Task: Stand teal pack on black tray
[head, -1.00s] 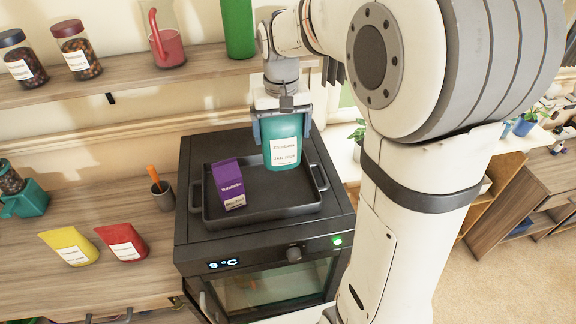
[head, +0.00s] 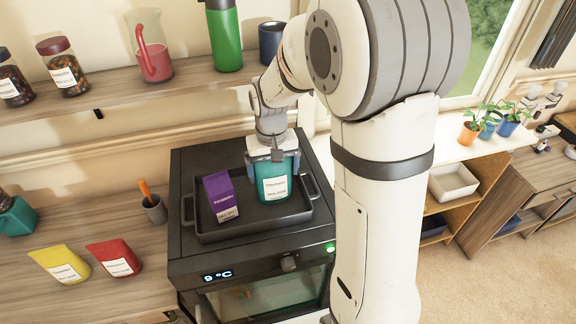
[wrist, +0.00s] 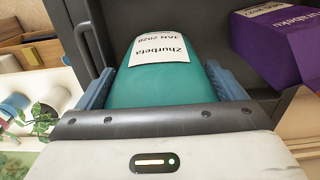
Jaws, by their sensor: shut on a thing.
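The teal pack (head: 277,190) has a white label and is upright at the right part of the black tray (head: 225,232). My gripper (head: 273,163) is shut on the teal pack from above, with one blue finger on each side. The pack's base is at or very near the tray floor; I cannot tell whether it touches. The wrist view also shows the teal pack (wrist: 165,82) between the two fingers (wrist: 160,88). A purple pack (head: 220,196) stands in the tray to the left of the teal pack.
The tray sits on a black oven (head: 185,255) with a lit display. A yellow pack (head: 60,263) and a red pack (head: 115,258) lie on the counter at left. A grey cup (head: 155,209) stands beside the oven. Jars and a green bottle (head: 224,35) line the shelf above.

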